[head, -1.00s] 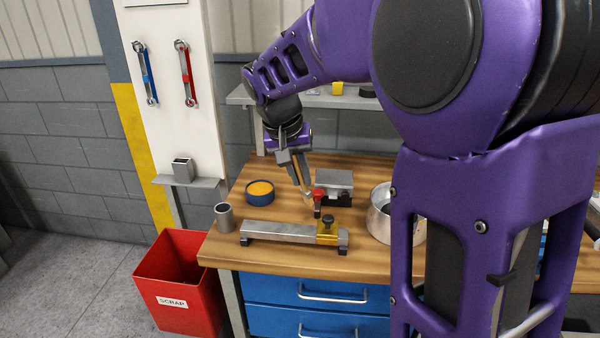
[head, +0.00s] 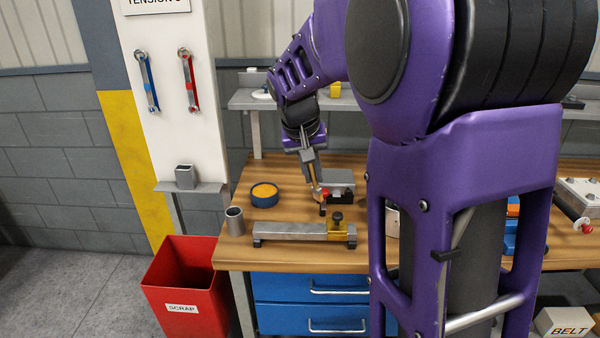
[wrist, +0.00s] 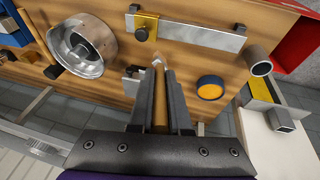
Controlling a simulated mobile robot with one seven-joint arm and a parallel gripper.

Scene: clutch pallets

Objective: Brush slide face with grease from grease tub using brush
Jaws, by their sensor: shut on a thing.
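My gripper (head: 314,178) is shut on the brush (wrist: 160,105), whose wooden handle runs between the fingers. The pale brush tip (wrist: 158,62) points down and away, above the bench; contact cannot be told. The grease tub (head: 264,201), a blue round dish of orange grease, stands open to the left of my gripper in the head view; it also shows in the wrist view (wrist: 210,92). A steel slide bar (head: 290,232) with a gold block and dark knob lies nearer the bench front. Which surface is the slide face I cannot tell for sure.
A grey block with a red-handled clamp (head: 340,176) sits close behind my gripper. A metal cup (head: 235,222) stands at the bench's left end. A round metal housing (wrist: 85,45) is mostly hidden by my arm in the head view. A red scrap bin (head: 183,285) stands left.

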